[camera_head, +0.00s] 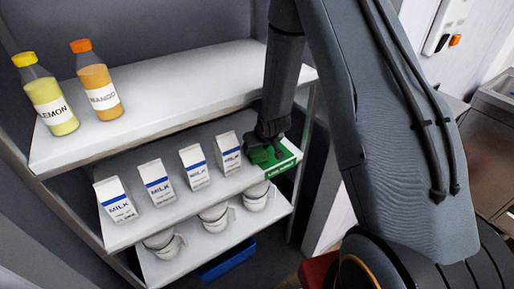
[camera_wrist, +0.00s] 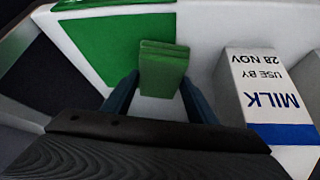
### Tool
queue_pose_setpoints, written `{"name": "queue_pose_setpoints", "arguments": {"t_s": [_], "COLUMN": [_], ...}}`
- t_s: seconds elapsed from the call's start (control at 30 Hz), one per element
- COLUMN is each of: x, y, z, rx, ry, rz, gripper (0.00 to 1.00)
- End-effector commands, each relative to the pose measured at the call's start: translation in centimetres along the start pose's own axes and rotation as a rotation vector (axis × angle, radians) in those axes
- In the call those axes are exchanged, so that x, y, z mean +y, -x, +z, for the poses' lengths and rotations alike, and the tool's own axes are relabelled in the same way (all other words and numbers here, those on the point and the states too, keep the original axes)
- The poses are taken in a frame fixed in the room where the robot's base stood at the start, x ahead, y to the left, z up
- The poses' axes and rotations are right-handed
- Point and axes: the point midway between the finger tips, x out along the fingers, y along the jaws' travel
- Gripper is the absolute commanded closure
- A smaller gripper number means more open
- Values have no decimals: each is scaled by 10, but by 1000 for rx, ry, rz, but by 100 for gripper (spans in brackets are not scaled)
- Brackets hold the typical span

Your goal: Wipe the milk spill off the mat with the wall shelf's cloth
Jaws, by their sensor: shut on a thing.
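A folded green cloth (camera_head: 262,155) is held between the fingers of my gripper (camera_head: 268,140), at the right end of the middle shelf (camera_head: 160,222). The cloth shows in the wrist view (camera_wrist: 163,68) as a small block pinched by both fingers. Under and beside it lies a flat green and white panel (camera_head: 286,160), whose green area (camera_wrist: 95,42) shows in the wrist view. Whether the cloth touches the panel is hard to tell. The mat and the milk spill are in neither view.
Several milk cartons stand left of my gripper; the closest (camera_head: 228,153) also shows in the wrist view (camera_wrist: 265,90). The upper shelf (camera_head: 190,88) is above, with a lemon bottle (camera_head: 46,95) and a mango bottle (camera_head: 97,82). White cups (camera_head: 214,218) stand on the bottom shelf.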

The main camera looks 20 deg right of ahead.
Motion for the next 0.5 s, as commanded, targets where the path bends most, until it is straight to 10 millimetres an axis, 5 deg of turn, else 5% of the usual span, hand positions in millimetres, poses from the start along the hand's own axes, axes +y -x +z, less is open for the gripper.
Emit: {"name": "queue_pose_setpoints", "arguments": {"t_s": [0.5], "x": [1], "y": [34], "z": [-22], "rx": [2], "ry": [0], "rz": [1], "gripper": [73]}}
